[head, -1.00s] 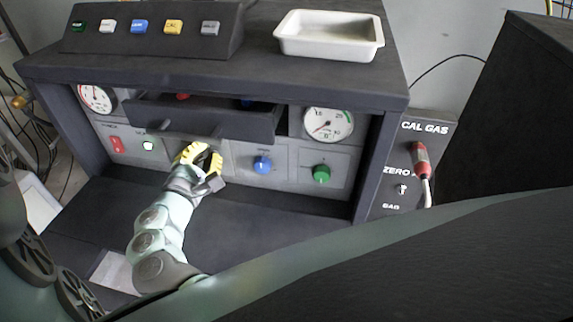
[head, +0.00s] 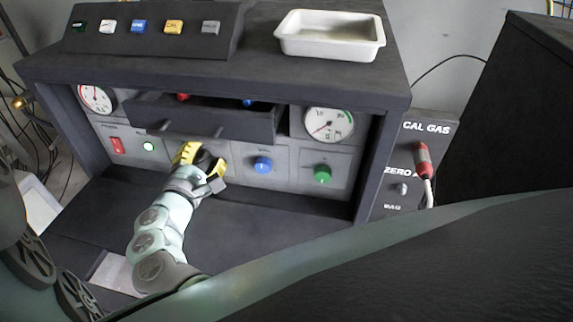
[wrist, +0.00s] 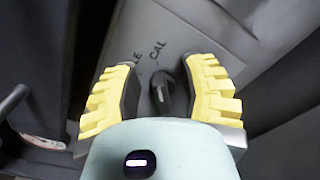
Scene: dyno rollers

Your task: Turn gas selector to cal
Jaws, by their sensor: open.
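The gas selector is a small black knob (wrist: 162,92) on the grey front panel. In the wrist view it stands between my two yellow fingers, with "CAL" and a partly hidden label ending in "E" printed just above it. Its exact pointing direction is hard to read. My gripper (wrist: 162,78) is open, one finger on each side of the knob; I cannot tell whether either finger touches it. In the head view my gripper (head: 203,161) is at the panel below the drawer and hides the knob.
An open dark drawer (head: 205,118) juts out just above my gripper. A blue knob (head: 262,165) and a green knob (head: 322,174) are to the right. A white tray (head: 330,47) sits on top.

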